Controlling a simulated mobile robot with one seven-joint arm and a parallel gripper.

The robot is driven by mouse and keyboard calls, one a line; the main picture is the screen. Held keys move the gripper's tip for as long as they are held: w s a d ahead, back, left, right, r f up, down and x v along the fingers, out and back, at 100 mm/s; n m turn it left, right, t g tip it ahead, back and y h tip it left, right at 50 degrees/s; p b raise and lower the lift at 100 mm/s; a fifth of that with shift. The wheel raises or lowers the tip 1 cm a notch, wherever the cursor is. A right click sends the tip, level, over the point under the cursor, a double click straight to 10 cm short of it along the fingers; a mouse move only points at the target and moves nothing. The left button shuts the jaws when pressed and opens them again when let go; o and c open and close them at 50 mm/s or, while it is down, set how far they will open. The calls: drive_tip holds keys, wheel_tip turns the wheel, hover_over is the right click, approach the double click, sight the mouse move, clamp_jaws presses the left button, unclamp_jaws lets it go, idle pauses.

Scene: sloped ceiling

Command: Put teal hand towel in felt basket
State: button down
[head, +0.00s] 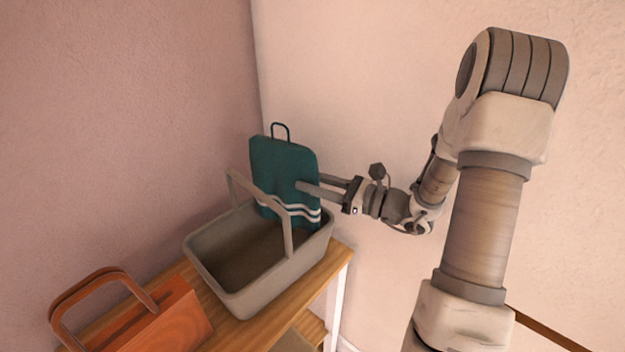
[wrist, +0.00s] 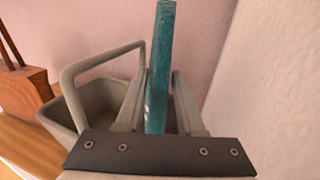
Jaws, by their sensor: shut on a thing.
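The teal hand towel (head: 285,172), with white stripes near its lower edge and a loop on top, hangs upright in my gripper (head: 300,183). In the wrist view the towel (wrist: 160,70) shows edge-on between the two fingers of my gripper (wrist: 160,88), which is shut on it. The grey felt basket (head: 245,297) with a tall arched handle stands on the wooden table. The towel is at the basket's back right end, its lower edge at about rim height or just inside; I cannot tell exactly. The basket (wrist: 72,82) is beyond the fingers in the wrist view.
An orange-brown handled bag or box (head: 165,320) stands left of the basket on the wooden table (head: 325,270); it also shows in the wrist view (wrist: 22,90). Walls meet in a corner behind the basket. The basket's handle arches close to the towel. The basket's visible inside looks empty.

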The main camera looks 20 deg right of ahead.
drive_tip(key=shift+f, duration=0.1)
drive_tip(key=shift+c, duration=2.2)
unclamp_jaws()
drive_tip(key=shift+d, duration=0.1)
drive_tip(key=v, duration=0.7)
drive_tip(key=shift+s, duration=0.2)
drive_tip(key=shift+d, duration=0.1)
